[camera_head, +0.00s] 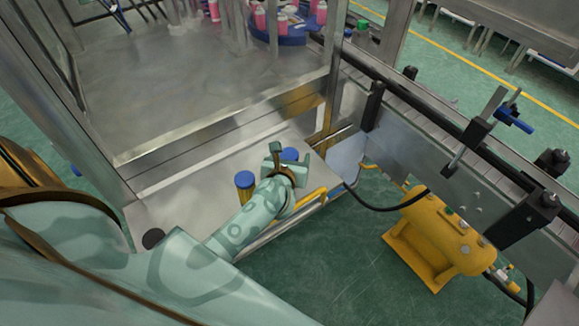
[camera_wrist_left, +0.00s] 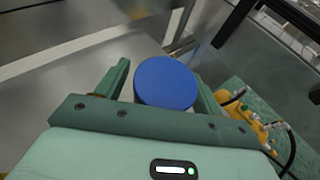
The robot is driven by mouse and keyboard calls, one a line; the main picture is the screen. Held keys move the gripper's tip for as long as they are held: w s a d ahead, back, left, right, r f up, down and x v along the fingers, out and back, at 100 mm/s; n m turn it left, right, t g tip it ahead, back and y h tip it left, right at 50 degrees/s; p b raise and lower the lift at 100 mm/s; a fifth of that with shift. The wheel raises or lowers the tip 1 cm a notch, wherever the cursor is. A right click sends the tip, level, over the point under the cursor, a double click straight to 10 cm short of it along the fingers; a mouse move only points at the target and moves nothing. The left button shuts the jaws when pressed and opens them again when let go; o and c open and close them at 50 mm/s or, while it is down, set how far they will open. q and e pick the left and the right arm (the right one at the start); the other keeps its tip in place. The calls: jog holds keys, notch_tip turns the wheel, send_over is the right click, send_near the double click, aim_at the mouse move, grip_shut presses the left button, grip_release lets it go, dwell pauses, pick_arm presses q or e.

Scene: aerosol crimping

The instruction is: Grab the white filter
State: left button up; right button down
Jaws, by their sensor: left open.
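A round blue cap (camera_wrist_left: 166,83) fills the gap between the fingers of my left gripper (camera_wrist_left: 160,74) in the left wrist view. A second cylinder with a blue cap and yellow body (camera_head: 245,186) stands to the left of the gripper. My right gripper is not in view.
Both caps are at a metal ledge (camera_head: 190,190) of the machine. A yellow tank (camera_head: 437,236) stands on the green floor to the right, with a black hose (camera_head: 378,207) near the gripper. A conveyor rail (camera_head: 450,150) runs along the right.

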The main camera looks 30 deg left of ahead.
pick_arm(q)
jog(key=shift+s, duration=0.1)
jog(key=c, duration=1.1)
jog(key=shift+r, duration=0.15)
